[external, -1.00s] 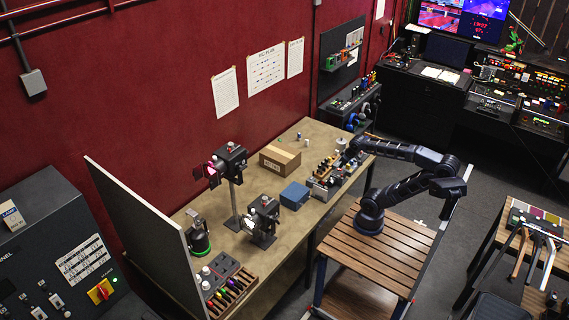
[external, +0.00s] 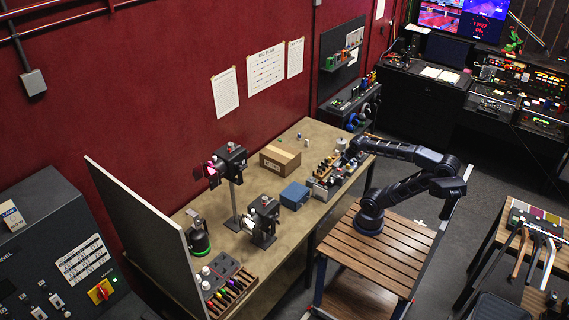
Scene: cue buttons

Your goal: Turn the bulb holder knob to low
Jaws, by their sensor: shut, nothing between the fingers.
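My gripper (external: 350,155) is at the far right end of the workbench, low over the bench top beside a tray of small parts. It is small and dark here; it is shut and holds nothing. I cannot make out the bulb holder's knob or its setting for sure. A small pale, rounded object (external: 341,143) stands just left of the gripper; I cannot tell whether they touch.
The tray of parts (external: 322,191), a blue box (external: 295,195) and a cardboard box (external: 280,159) stand on the workbench (external: 265,180). Lamp heads on stands (external: 232,163) are further left. The bench between the boxes and the wall is mostly clear.

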